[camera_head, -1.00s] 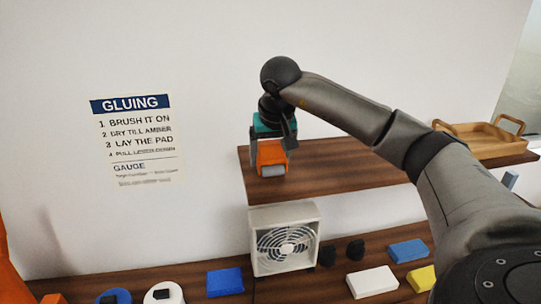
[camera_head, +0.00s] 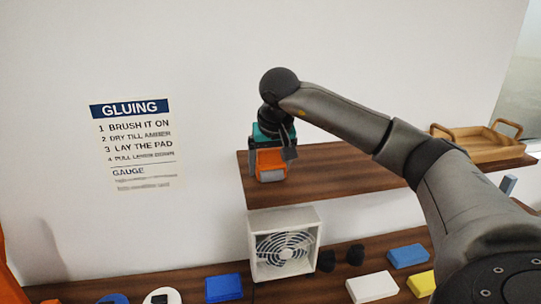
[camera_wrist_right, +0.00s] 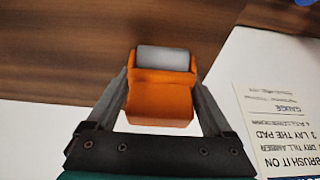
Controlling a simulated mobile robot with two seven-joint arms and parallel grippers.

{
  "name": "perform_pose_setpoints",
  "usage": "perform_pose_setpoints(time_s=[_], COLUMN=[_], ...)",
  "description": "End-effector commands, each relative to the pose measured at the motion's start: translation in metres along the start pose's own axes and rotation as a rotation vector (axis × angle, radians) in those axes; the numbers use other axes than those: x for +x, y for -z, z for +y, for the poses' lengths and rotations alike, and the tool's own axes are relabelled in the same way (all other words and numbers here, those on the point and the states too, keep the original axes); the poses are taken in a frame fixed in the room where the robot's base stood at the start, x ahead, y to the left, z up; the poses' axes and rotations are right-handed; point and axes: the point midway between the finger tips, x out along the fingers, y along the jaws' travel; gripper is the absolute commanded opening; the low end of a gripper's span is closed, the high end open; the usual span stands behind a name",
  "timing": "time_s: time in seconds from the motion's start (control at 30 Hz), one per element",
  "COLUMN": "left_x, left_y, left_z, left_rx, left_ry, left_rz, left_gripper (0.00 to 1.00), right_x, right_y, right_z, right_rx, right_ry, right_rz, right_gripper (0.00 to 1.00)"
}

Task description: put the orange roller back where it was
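The orange roller (camera_head: 270,163) has an orange body and a grey cylinder at its lower end. It is at the left end of the brown wall shelf (camera_head: 340,178); I cannot tell whether it touches the shelf top. My right gripper (camera_head: 272,150) reaches down from above, its fingers on both sides of the roller. In the right wrist view the roller (camera_wrist_right: 160,100) sits between the two fingers (camera_wrist_right: 160,80), which appear closed against its sides. The grey cylinder points at the wood. My left gripper is not in view.
A wooden tray (camera_head: 480,153) stands at the shelf's right end. Below, a white fan (camera_head: 283,246), blue block (camera_head: 224,288), white block (camera_head: 372,286) and dark pieces stand on the counter (camera_head: 200,275). A gluing poster (camera_head: 136,143) hangs left. The shelf's middle is clear.

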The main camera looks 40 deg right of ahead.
Motion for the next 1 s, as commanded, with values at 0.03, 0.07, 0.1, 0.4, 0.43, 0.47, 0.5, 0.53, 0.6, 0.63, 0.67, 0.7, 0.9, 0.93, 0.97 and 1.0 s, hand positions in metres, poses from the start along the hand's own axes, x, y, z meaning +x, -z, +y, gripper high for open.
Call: perform_pose_setpoints(time_s=[0.03,0.07,0.1,0.4,0.43,0.47,0.5,0.53,0.6,0.63,0.67,0.7,0.9,0.93,0.97,1.0], left_x=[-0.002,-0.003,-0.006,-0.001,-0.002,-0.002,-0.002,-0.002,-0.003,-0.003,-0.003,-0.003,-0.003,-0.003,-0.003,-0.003], left_y=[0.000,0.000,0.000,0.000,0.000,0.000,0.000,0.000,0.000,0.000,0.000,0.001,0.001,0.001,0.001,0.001], left_z=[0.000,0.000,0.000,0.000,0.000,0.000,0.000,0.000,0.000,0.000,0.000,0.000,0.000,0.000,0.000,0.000], left_rx=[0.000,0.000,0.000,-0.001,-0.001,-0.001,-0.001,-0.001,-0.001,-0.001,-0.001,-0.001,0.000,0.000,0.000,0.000], left_ry=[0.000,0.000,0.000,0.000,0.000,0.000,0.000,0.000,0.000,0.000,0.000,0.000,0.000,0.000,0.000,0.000], left_rz=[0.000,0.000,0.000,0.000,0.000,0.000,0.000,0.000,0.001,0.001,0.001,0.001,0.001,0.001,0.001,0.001], left_gripper=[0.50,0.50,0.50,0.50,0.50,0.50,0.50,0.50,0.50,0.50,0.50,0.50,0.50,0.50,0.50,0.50], right_x=[-0.001,-0.004,-0.009,-0.075,-0.082,-0.088,-0.096,-0.102,-0.113,-0.117,-0.120,-0.123,-0.131,-0.131,-0.131,-0.131], right_y=[-0.001,0.001,0.003,0.005,0.005,0.005,0.005,0.005,0.005,0.005,0.005,0.005,0.004,0.004,0.004,0.004], right_z=[-0.001,-0.001,-0.001,-0.001,-0.001,-0.001,-0.001,-0.001,-0.001,-0.001,-0.001,-0.001,0.000,0.000,0.000,0.000], right_rx=[-0.004,-0.004,-0.004,-0.002,-0.001,-0.001,-0.001,-0.001,-0.001,-0.001,-0.001,-0.001,-0.001,-0.001,-0.001,-0.001], right_ry=[-0.002,-0.001,0.000,0.002,0.003,0.004,0.003,0.004,0.003,0.003,0.002,0.003,0.001,0.001,0.001,0.001], right_rz=[-0.008,-0.007,-0.005,0.005,0.005,0.005,0.004,0.006,0.005,0.004,0.003,0.003,0.002,0.002,0.002,0.002], right_gripper=[1.00,1.00,1.00,1.00,1.00,1.00,1.00,1.00,1.00,1.00,1.00,1.00,1.00,1.00,1.00,1.00])
